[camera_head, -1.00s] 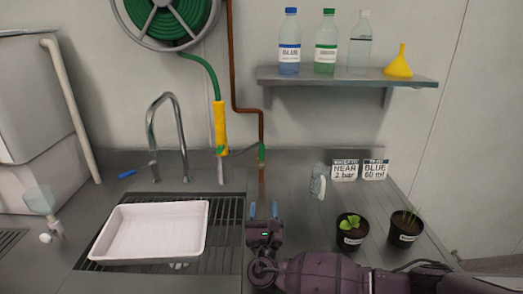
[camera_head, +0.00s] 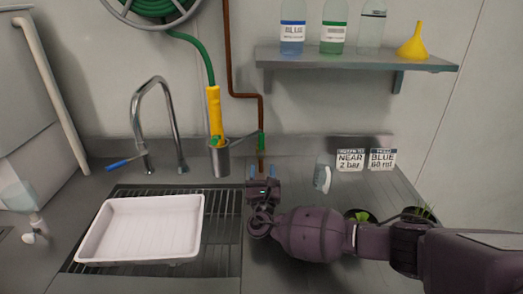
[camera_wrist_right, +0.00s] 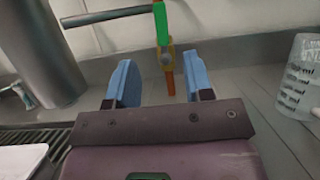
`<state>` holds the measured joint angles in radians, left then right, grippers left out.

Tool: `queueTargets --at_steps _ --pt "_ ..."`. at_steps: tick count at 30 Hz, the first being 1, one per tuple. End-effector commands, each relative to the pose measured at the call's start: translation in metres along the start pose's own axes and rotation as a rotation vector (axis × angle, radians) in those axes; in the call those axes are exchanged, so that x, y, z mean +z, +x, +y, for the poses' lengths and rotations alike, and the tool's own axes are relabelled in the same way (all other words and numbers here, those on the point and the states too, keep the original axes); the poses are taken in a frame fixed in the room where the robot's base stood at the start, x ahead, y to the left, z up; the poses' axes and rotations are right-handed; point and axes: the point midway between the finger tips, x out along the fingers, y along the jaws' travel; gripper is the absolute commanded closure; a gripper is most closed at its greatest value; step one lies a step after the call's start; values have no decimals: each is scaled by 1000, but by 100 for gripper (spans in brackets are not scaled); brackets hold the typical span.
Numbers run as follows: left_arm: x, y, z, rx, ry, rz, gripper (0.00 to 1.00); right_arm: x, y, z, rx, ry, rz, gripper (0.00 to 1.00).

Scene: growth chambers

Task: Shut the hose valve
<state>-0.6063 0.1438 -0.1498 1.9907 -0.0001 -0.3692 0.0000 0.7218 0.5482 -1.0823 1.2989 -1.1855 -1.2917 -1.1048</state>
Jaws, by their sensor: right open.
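The hose valve has a green lever (camera_head: 261,141) and sits low on the copper pipe (camera_head: 260,112) at the back wall. In the right wrist view the green lever (camera_wrist_right: 160,22) stands nearly upright above a brass body (camera_wrist_right: 166,54), roughly in line with the pipe. My right gripper (camera_head: 261,172) is open and empty, just in front of and below the valve. In the right wrist view its blue fingers (camera_wrist_right: 159,78) are spread, with the valve beyond and between them, apart from both. My left gripper is not in view.
A yellow hose nozzle (camera_head: 214,112) sits in a steel holder (camera_head: 219,160) left of the valve. A tap (camera_head: 160,110) and white tray (camera_head: 142,228) are farther left. A clear measuring cup (camera_head: 322,175) stands right of the gripper. My arm partly covers potted plants (camera_head: 424,213).

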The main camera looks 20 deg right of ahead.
Motion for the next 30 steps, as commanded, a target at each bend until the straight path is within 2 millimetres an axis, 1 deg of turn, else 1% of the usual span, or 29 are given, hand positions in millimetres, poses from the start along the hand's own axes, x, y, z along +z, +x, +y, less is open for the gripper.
queueTargets --at_steps 1,9,15,21,30 --pt "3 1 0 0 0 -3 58 -4 9 0 0 -1 -1 53" --pt "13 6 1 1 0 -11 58 -22 49 0 -1 -2 -1 53" --pt "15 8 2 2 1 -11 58 -20 79 0 0 -1 -1 53" --pt "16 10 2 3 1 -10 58 -20 94 0 0 -1 0 53" --pt "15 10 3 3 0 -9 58 -20 98 0 0 0 1 53"
